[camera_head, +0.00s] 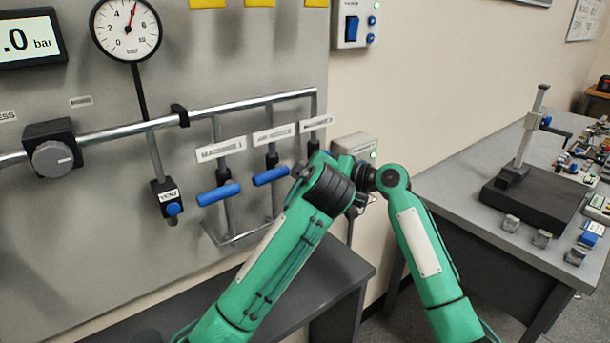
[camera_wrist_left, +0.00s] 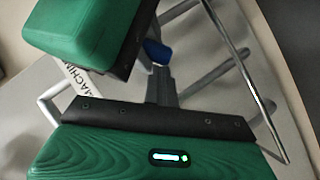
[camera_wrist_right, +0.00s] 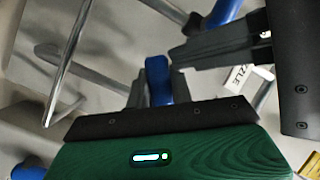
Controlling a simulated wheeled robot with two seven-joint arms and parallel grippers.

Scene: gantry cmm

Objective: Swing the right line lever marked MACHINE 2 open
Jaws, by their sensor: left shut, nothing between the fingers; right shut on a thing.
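The MACHINE 2 lever's label (camera_head: 315,122) is the rightmost of three labels on the panel in the head view. Its lever there is mostly hidden behind my arms. In the right wrist view my right gripper (camera_wrist_right: 148,92) is shut on the blue lever handle (camera_wrist_right: 157,78). My left gripper (camera_wrist_left: 161,85) is shut and empty, close beside the right one. A blue handle (camera_wrist_left: 157,52) shows just past its fingertips in the left wrist view, near a label (camera_wrist_left: 78,82) reading MACHINE. In the head view, both grippers are hidden behind the green wrists.
Two other blue levers, under MACHINE 1 (camera_head: 218,194) and the nozzle label (camera_head: 270,176), sit close to the left. A grey pipe (camera_head: 240,105) runs above. A grey table (camera_head: 470,165) with a black stand is at right. The arms crowd each other.

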